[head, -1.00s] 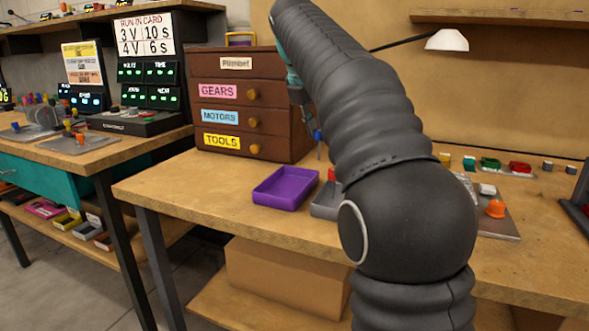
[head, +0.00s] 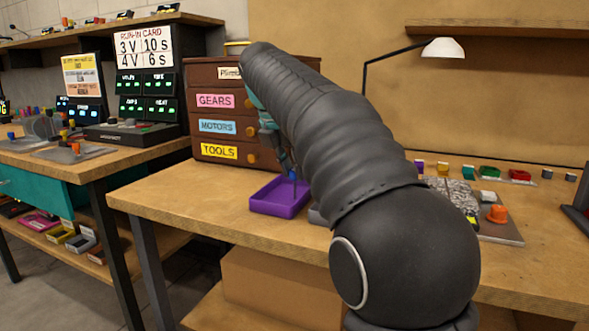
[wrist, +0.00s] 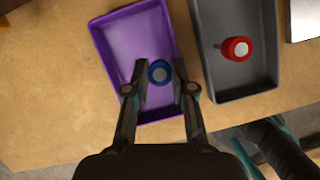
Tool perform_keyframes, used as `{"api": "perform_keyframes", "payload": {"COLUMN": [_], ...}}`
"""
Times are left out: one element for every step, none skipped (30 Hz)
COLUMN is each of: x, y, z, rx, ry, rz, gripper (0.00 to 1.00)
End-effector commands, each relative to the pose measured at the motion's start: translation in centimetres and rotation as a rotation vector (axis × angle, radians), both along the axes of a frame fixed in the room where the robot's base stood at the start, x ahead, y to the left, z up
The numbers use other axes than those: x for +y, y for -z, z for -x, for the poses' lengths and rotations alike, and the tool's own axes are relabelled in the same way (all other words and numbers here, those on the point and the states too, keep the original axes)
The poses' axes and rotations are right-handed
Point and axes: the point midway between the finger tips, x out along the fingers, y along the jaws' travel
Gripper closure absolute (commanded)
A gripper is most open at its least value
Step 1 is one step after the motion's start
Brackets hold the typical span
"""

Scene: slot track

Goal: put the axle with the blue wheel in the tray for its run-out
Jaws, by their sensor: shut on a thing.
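The axle with the blue wheel (wrist: 158,71) is seen end-on in the wrist view, between the fingertips of my gripper (wrist: 160,88). My gripper is shut on it. In that view the blue wheel overlaps the right side of the purple tray (wrist: 112,62); its height above the tray floor is hard to tell. In the head view my gripper (head: 288,172) is over the purple tray (head: 268,205), partly behind my arm. An axle with a red wheel (wrist: 236,48) lies in a grey tray (wrist: 248,84) beside the purple one.
A brown drawer cabinet (head: 220,125) stands just behind the purple tray. Several small coloured parts and a lamp (head: 443,48) are at the right of the bench. The bench's front left (head: 180,205) is clear. My arm hides most of the grey tray in the head view.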

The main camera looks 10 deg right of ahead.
Motion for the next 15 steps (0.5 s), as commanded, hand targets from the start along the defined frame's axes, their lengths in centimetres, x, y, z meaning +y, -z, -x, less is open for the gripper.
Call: {"api": "perform_keyframes", "payload": {"x": [-0.01, -0.01, -0.01, -0.01, -0.01, -0.01, -0.01, 0.00, 0.01, 0.01, 0.01, 0.02, 0.02, 0.02, 0.02], "y": [0.05, 0.11, 0.22, 0.31, 0.27, 0.25, 0.25, 0.25, 0.26, 0.26, 0.26, 0.26, 0.25, 0.26, 0.25], "z": [-0.01, -0.01, -0.01, -0.01, -0.02, -0.02, -0.02, -0.03, -0.02, -0.02, -0.01, -0.02, -0.02, -0.02, -0.02], "rx": [0.000, 0.000, 0.000, 0.000, 0.000, 0.000, 0.000, 0.000, 0.000, 0.000, 0.000, 0.000, 0.000, 0.000, 0.000], "ry": [0.000, 0.000, 0.000, 0.000, 0.000, 0.000, 0.000, 0.000, 0.000, -0.001, -0.001, -0.001, -0.001, -0.001, -0.001], "rz": [0.000, 0.000, 0.000, 0.000, 0.000, 0.000, 0.000, 0.000, 0.000, 0.000, 0.000, 0.000, 0.000, 0.000, 0.000], "gripper": [1.00, 1.00, 1.00, 1.00, 0.71, 0.61, 0.54, 0.51, 0.51, 0.51, 0.51, 0.51, 0.51, 0.51, 0.51]}}
